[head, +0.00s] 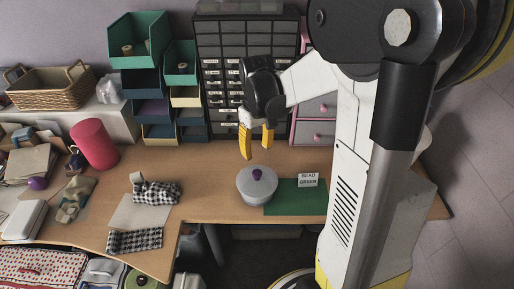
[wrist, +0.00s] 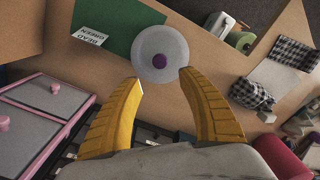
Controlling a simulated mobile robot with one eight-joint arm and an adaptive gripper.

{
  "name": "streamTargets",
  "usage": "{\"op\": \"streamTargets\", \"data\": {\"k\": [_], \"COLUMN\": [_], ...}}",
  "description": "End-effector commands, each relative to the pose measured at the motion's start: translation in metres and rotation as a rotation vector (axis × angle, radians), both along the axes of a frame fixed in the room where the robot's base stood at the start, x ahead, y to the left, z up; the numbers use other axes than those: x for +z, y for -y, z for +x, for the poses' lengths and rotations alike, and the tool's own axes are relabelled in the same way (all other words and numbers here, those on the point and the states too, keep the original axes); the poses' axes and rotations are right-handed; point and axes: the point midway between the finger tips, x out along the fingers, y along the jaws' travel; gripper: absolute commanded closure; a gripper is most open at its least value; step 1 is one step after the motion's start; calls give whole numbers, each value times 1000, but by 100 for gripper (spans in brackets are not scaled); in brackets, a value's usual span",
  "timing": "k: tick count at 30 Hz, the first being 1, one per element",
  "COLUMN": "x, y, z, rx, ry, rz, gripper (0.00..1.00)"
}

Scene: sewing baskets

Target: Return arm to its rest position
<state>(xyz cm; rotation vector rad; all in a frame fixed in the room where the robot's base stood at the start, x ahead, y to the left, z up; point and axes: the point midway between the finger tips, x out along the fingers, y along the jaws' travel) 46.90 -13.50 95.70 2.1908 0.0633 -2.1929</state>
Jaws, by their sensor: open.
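My gripper (head: 257,141) has yellow fingers and is open and empty. In the head view it hangs above the back of the wooden table, in front of the dark drawer cabinet. A round grey lidded pot (head: 257,184) with a purple knob stands on the table, just below and in front of the fingers, apart from them. In the wrist view the pot (wrist: 162,57) shows beyond the open fingertips (wrist: 162,75). The pot's right side is at the edge of a green mat (head: 292,197), which bears a "BEAD GREEN" card (head: 308,180).
A dark drawer cabinet (head: 229,92) and stacked green and blue bins (head: 138,45) stand behind the table. A pink-framed drawer unit (head: 318,108) is at right. A red cylinder (head: 94,143), checked cloths (head: 155,194) and a wicker basket (head: 46,88) are at left. Bare table lies between cloths and pot.

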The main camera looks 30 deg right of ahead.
Motion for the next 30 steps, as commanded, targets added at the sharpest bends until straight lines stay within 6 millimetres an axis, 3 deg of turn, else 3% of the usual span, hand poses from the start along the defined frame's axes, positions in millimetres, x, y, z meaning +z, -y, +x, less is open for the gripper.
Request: {"op": "streamTargets", "data": {"k": [13,17,23,30], "x": [0,8,50,90], "y": [0,-7,-45,-96], "z": [0,-3,-25,-67], "rx": [0,-1,-10,-30], "ry": [0,22,160,391], "rz": [0,-7,-34,-35], "gripper": [52,52,52,52]}}
